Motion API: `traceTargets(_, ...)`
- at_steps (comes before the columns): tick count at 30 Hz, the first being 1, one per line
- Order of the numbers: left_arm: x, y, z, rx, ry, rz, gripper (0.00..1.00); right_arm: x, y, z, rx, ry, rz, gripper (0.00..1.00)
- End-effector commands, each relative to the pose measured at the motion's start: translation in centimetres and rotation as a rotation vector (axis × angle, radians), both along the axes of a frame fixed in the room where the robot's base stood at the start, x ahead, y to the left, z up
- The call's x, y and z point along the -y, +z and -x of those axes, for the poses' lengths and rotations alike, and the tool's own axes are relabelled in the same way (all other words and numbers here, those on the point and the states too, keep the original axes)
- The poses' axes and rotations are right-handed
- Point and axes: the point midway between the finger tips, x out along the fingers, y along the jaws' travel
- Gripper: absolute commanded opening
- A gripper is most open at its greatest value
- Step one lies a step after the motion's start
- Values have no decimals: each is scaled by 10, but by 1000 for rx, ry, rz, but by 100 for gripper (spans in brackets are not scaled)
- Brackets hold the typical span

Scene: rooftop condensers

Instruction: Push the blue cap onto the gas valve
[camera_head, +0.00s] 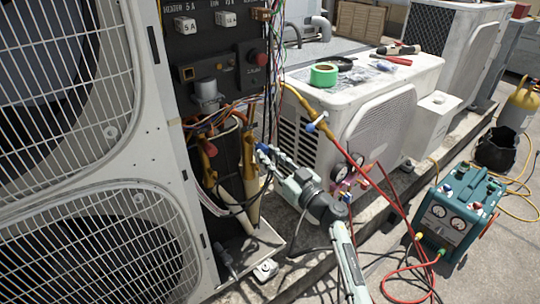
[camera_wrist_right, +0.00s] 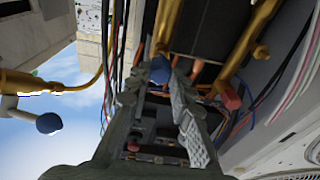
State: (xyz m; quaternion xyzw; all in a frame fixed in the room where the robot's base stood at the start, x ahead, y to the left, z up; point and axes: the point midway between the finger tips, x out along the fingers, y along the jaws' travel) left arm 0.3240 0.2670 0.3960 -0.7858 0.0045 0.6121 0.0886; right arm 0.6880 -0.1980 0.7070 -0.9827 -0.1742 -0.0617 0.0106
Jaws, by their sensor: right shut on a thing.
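My right gripper (camera_head: 269,155) is shut on a small blue cap (camera_head: 262,148) inside the open condenser cabinet. In the right wrist view the blue cap (camera_wrist_right: 160,70) sits between the fingertips. A brass valve body (camera_head: 249,150), which looks like the gas valve, stands upright just left of the cap in the head view. In the wrist view its brass pipe (camera_wrist_right: 166,28) runs behind the cap. I cannot tell whether cap and valve touch. A second brass valve (camera_wrist_right: 250,40) stands beside it with a red cap (camera_wrist_right: 230,98). My left gripper is not in view.
Loose wires and hoses hang around the cabinet opening. A brass pipe with a blue knob (camera_head: 318,122) is right of the gripper. A white condenser (camera_head: 385,90) carries green tape (camera_head: 323,75) and tools. A teal machine (camera_head: 459,212) with red hoses stands at right.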

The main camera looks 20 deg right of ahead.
Motion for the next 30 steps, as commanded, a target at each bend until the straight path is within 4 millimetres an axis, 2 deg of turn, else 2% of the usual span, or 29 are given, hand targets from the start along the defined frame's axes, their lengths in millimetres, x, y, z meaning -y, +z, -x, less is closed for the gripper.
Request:
traceTargets(14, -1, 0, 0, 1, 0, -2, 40, 0, 0, 0, 1, 0, 0, 0)
traceTargets(30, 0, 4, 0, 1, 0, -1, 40, -3, 0, -10, 1, 0, 0, 0)
